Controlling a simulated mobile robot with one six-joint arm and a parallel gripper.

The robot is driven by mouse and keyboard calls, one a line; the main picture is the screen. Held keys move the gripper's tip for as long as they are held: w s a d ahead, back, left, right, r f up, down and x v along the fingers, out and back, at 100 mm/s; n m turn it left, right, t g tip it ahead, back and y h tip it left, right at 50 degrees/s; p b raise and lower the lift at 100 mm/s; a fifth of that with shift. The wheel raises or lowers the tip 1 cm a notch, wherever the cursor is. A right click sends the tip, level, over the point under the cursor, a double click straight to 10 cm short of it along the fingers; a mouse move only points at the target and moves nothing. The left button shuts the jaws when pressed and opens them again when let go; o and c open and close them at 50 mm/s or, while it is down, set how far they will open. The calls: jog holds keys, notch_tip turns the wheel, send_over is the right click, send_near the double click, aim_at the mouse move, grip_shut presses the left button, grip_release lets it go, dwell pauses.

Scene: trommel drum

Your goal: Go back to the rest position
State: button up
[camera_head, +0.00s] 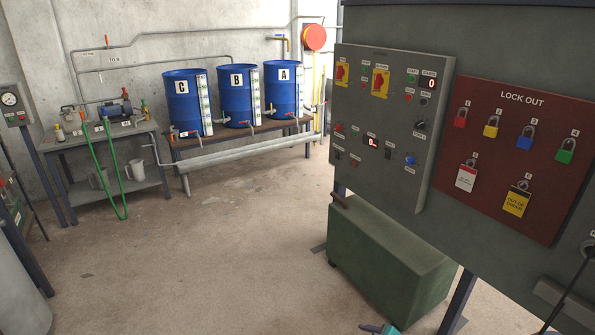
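The task names no object, only my rest position. My gripper is not clearly seen in the head view. A small teal and grey piece (380,329) shows at the bottom edge, cut off by the frame, and I cannot tell what it belongs to. A grey control panel (400,110) with switches and red displays is at the right. Beside it is a dark red lock out board (510,150) with several coloured padlocks and tags.
Blue drums C (182,105), B (234,98) and A (282,92) stand on a bench at the back. A pump table (100,130) with a green hose is at the left. A green box (385,260) sits below the panel. The concrete floor (200,260) between is clear.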

jog(key=s+a+f+n+g, duration=0.4)
jog(key=s+a+f+n, duration=0.25)
jog(key=s, duration=0.35)
jog(key=s+a+f+n+g, duration=0.5)
jog(key=s+a+n, duration=0.15)
jog(key=s, duration=0.25)
jog(key=s+d+f+n+g+h, duration=0.1)
jog(key=s+d+n+g+h, duration=0.3)
jog(key=s+d+n, duration=0.5)
jog(key=s+n+h, duration=0.1)
jog(key=s+n, duration=0.1)
jog(key=s, duration=0.1)
jog(key=shift+s+f+g+h, duration=0.15)
jog(key=shift+s+g+h, duration=0.25)
jog(key=shift+d, duration=0.1)
jog(key=c, duration=0.8)
jog(key=shift+d, duration=0.1)
